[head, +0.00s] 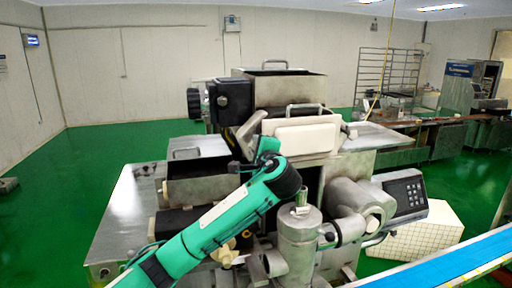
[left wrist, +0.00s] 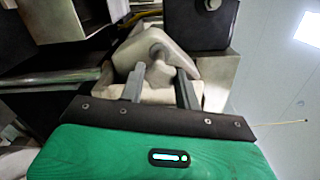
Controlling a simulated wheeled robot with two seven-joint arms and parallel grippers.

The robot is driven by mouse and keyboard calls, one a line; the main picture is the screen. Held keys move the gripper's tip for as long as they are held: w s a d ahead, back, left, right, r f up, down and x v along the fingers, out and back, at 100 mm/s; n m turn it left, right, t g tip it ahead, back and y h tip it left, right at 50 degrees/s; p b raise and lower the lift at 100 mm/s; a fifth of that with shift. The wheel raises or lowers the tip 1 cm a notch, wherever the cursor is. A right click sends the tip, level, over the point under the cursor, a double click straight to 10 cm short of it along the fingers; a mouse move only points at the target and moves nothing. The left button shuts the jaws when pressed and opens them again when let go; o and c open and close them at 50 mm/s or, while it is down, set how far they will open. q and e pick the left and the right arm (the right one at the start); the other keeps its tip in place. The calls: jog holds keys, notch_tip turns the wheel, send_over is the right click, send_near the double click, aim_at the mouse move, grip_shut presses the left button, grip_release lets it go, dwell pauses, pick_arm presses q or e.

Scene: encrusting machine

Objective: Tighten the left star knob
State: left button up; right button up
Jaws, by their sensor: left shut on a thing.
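A pale grey lobed knob (left wrist: 157,50), which looks like the left star knob, sits between the fingers of my left gripper (left wrist: 160,76) in the left wrist view. The gripper is shut on it, with one finger on each side. In the head view my green left arm reaches up to the front of the encrusting machine (head: 285,95). A grey angled part (head: 242,131) shows just beyond the wrist there. The fingertips are hard to make out in that view. My right gripper is not in view.
A black box with a round black knob (head: 194,103) stands left of the grasp. Cream knobs (head: 228,252) are lower on the machine. A control panel (head: 405,194) and blue conveyor (head: 455,266) are at right.

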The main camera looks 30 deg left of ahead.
pick_arm(q)
jog(key=o, duration=1)
jog(key=shift+d, duration=0.1)
jog(key=b+v, duration=0.6)
jog(key=v, duration=0.7)
jog(key=shift+s+d+b, duration=0.25)
jog(key=shift+b, duration=0.1)
jog(key=shift+f, duration=0.1)
